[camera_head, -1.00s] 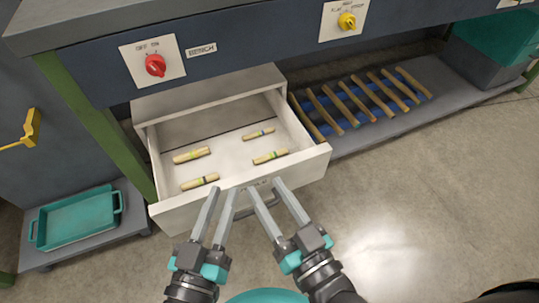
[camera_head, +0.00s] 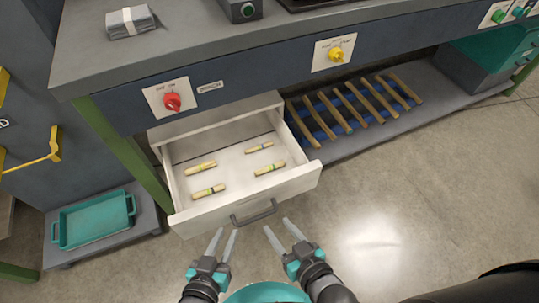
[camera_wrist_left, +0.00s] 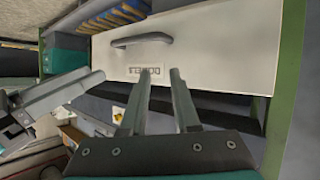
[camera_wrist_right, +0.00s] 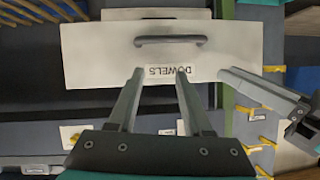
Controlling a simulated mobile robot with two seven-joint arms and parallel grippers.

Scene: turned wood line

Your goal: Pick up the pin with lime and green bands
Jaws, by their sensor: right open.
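Several short pale wooden pins lie apart in the open white drawer (camera_head: 296,184). The front right pin (camera_head: 270,167) seems to have lime and green bands; they are tiny here. The back left pin (camera_head: 200,168) shows yellowish bands, the front left pin (camera_head: 208,191) a dark and a lime band, the back right pin (camera_head: 258,147) darker bands. My left gripper (camera_head: 225,231) and right gripper (camera_head: 277,224) are both open and empty, outside the drawer, near its front. The wrist views show only the drawer's outer front, and no pins.
The drawer's grey handle (camera_head: 254,212) sticks out toward my grippers. The bench top (camera_head: 270,40) overhangs the drawer's back. Wooden rods (camera_head: 350,105) lie on a shelf at right. A teal tray (camera_head: 95,220) sits on a low shelf at left. The floor at right is clear.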

